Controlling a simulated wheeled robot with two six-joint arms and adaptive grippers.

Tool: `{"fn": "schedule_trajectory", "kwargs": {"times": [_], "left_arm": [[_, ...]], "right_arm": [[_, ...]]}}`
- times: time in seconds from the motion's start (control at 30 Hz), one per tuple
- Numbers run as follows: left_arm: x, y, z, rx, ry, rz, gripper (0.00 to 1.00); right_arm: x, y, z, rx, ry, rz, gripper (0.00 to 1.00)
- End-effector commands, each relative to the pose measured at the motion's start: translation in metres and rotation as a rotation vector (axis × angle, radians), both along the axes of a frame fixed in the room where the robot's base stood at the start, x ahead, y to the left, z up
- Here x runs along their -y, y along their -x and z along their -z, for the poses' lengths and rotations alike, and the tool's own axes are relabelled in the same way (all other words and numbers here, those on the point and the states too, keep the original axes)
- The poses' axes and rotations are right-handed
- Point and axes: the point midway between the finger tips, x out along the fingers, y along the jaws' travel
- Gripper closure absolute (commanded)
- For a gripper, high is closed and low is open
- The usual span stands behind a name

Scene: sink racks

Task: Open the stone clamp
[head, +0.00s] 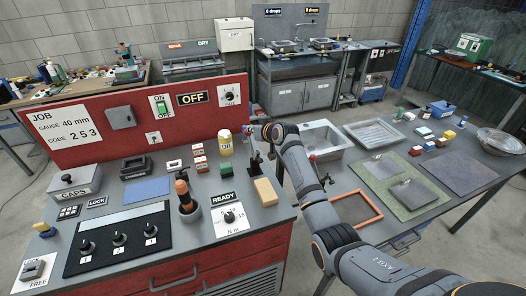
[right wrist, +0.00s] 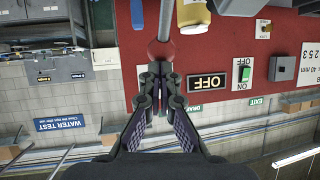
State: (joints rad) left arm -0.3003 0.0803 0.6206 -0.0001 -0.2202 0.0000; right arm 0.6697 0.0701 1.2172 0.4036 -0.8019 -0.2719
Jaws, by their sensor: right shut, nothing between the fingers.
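My right gripper (head: 257,132) is over the back right of the red workbench. In the right wrist view its fingers (right wrist: 160,72) are shut with nothing between them. A red ball knob (right wrist: 160,51) on a grey rod (right wrist: 165,20) lies just beyond the fingertips; I cannot tell whether they touch. In the head view a black upright fixture (head: 256,166) stands below the gripper, partly hidden by it. It may be the stone clamp, but no label shows, and I cannot tell if it is open. My left gripper is out of view.
A tan block (head: 265,191) lies in front of the fixture. The red back panel (head: 75,128) rises behind. A sink (head: 324,139) is to the right, partly behind my arm.

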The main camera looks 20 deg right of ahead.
Motion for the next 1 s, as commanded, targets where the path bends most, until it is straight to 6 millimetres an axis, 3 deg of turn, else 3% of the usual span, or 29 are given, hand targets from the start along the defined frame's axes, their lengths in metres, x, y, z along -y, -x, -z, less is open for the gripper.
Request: {"fn": "schedule_trajectory", "kwargs": {"times": [0.83,1.0], "left_arm": [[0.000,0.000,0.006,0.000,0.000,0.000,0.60],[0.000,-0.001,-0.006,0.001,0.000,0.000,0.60]], "right_arm": [[0.000,-0.005,0.007,0.000,0.000,-0.001,1.00],[0.000,-0.006,-0.005,0.001,0.000,0.000,1.00]]}}
